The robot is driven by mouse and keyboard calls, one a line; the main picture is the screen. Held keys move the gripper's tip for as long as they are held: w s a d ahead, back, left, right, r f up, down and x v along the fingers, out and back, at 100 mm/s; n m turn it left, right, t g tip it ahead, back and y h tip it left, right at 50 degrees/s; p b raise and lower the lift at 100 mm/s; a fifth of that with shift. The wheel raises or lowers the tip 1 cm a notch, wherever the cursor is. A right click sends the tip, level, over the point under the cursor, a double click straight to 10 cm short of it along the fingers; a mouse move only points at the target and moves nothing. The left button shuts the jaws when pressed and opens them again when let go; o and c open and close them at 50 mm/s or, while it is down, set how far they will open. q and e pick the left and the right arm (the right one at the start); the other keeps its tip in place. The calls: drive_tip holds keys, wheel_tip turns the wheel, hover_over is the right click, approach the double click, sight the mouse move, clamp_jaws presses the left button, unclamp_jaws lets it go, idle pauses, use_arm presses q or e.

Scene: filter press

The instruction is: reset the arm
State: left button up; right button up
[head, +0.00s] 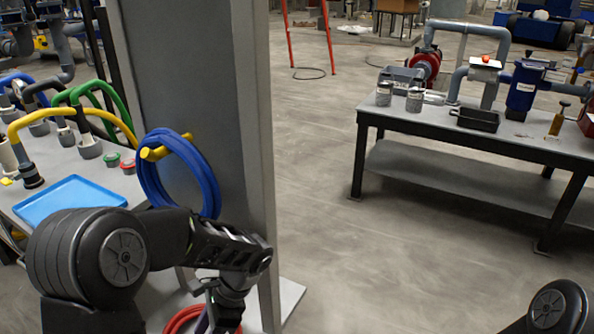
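My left arm comes in from the lower left, bends at a large round joint and reaches right across the front of the grey column. Its wrist end points down at the bottom edge, and the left gripper (222,316) shows there only in part. Its fingertips are not clearly seen, so I cannot tell whether it is open or shut, or whether it holds anything. Of my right arm only a round black joint shows in the lower right corner. The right gripper is out of view.
A grey column (190,70) stands close to my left arm, with a coiled blue hose (146,185) on a yellow peg. A red hose (182,318) lies below. A blue tray (70,197) is on the left table. A workbench (470,135) stands right; the floor between is clear.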

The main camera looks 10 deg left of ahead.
use_arm(q)
drive_tip(key=w+d+f+n+t+h, duration=0.2)
drive_tip(key=d+f+n+h, duration=0.15)
drive_tip(key=d+f, duration=0.45)
drive_tip(key=w+d+f+n+t+h, duration=0.1)
drive_tip(key=d+f+n+t+h, duration=0.3)
drive_tip(key=d, duration=0.6)
drive_tip(key=s+d+f+n+g+h, duration=0.25)
drive_tip(key=s+f+n, duration=0.45)
drive_tip(key=s+f, duration=0.6)
wheel_tip(320, 180, up, 24)
drive_tip(key=s+t+y+p, duration=0.1)
drive_tip(key=p, duration=2.1)
drive_tip(key=shift+s+d+m, duration=0.15)
drive_tip(key=shift+d+m, duration=0.2)
drive_tip(key=shift+d, duration=0.1)
